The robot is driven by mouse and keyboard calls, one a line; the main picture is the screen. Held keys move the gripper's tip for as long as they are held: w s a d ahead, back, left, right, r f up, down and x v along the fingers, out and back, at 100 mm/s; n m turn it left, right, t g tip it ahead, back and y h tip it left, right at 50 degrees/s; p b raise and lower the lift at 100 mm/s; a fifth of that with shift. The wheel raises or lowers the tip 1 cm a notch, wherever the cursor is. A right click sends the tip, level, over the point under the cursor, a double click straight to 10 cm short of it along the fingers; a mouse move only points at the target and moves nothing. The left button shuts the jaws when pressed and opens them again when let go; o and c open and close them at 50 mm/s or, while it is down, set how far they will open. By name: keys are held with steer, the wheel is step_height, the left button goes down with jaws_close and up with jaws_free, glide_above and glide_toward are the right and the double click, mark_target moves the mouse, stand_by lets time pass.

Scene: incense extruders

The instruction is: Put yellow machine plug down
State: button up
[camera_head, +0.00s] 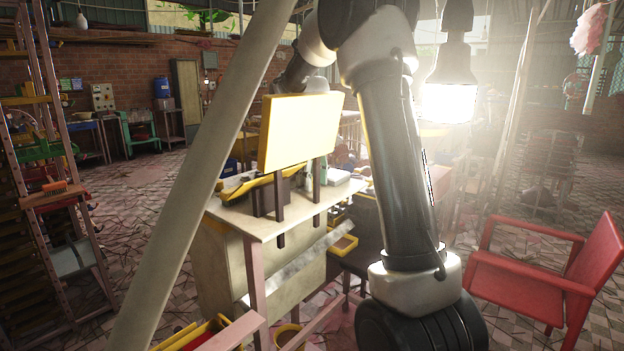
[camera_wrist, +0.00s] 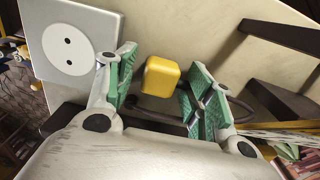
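The yellow machine plug (camera_wrist: 161,77) is a small rounded yellow block in the wrist view, against a pale flat surface. A dark cable (camera_wrist: 235,104) runs near it and passes behind the right finger. My gripper (camera_wrist: 162,65) has its green-padded fingers spread on either side of the plug. A gap shows between the plug and the left finger; the right finger is close, and I cannot tell if it touches. A grey socket plate (camera_wrist: 88,22) with a round white two-hole face is at upper left. In the head view, the gripper and plug are hidden behind the yellow panel.
The pale worktable (camera_head: 240,225) carries an upright yellow panel (camera_head: 300,130) and a yellow tray. A red chair (camera_head: 590,262) stands at right, a rack (camera_head: 60,215) at left. A slanted pole (camera_head: 205,170) crosses the view. Tiled floor is open at left.

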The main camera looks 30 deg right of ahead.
step_height(320, 180, up, 13)
steer(key=shift+r, duration=0.15)
stand_by(0.4)
stand_by(0.4)
